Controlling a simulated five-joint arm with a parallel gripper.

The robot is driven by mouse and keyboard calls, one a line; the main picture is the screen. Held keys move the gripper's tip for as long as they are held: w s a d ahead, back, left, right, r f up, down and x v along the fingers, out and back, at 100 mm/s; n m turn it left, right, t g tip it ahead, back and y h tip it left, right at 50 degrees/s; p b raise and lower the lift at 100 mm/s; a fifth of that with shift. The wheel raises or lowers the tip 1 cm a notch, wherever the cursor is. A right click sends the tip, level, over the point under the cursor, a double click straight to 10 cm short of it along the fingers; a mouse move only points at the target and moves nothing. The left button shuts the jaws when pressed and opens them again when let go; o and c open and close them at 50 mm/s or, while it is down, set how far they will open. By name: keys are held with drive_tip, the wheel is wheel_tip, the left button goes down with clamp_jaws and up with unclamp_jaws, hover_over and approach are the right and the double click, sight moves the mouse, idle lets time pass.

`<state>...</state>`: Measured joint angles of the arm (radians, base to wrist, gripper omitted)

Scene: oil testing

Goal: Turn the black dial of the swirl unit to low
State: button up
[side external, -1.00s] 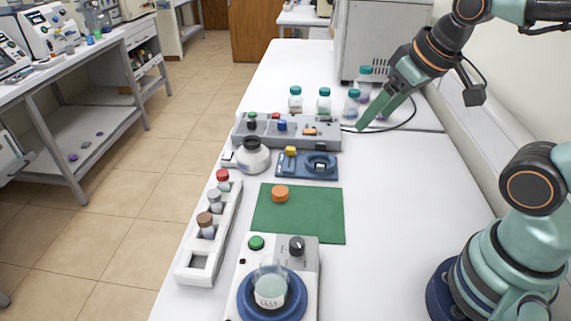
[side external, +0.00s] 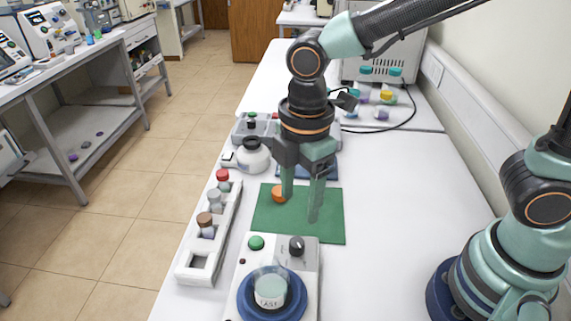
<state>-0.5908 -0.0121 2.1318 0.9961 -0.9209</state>
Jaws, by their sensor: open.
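The swirl unit (side external: 309,304) is a light box at the front of the bench. Its black dial (side external: 297,246) stands at the back right of its top, on a grey panel. A green button (side external: 256,243) is at the back left. A labelled glass beaker (side external: 270,289) with pale liquid stands on the blue round plate (side external: 299,291). My gripper (side external: 301,208) points down over the green mat (side external: 331,229), behind the dial and apart from it. Its two fingers are spread with nothing between them. The dial's pointer setting is too small to read.
An orange cap (side external: 278,194) lies on the mat beside my left finger. A white rack (side external: 197,262) with capped vials stands left. A white round flask (side external: 253,156) and a grey tray (side external: 241,128) are behind. The bench right of the mat is clear.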

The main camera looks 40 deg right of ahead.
sight(297, 243)
wheel_tip(297, 243, down, 11)
drive_tip(key=shift+w+d+f, duration=0.1)
drive_tip(key=shift+w, duration=0.05)
idle(0.4)
clamp_jaws()
